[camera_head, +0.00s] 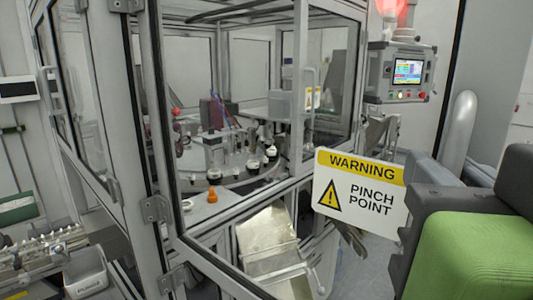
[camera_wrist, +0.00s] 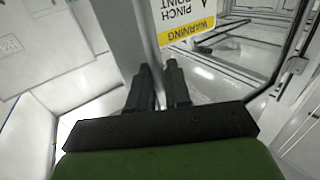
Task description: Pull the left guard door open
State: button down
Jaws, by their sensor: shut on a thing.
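The left guard door is a clear pane in a grey frame, hinged on the grey post at the left (camera_head: 157,208). Its dark-edged lower rail (camera_head: 222,270) runs out toward me, so it appears swung open, though I cannot tell how far. A white and yellow pinch-point sign (camera_head: 362,192) is at the right and shows upside down in the wrist view (camera_wrist: 193,20). My gripper (camera_wrist: 158,66) has its dark fingers close together around a thin upright bar, apparently the door handle, next to the sign. The grip itself is mostly hidden; the head view shows my green arm at the right.
Behind the door is the cell, with several small bottles (camera_head: 214,172) on a round table and a metal chute (camera_head: 268,238) below. A control panel (camera_head: 408,72) stands at the back right. Equipment (camera_head: 88,275) stands at the lower left.

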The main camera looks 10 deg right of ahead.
jog(key=shift+a, duration=0.1)
dwell(0.3)
jog(key=c, duration=1.2)
grip_release()
jog(key=shift+c, duration=0.2)
jog(key=p+v, duration=0.1)
jog(key=v, duration=1.1)
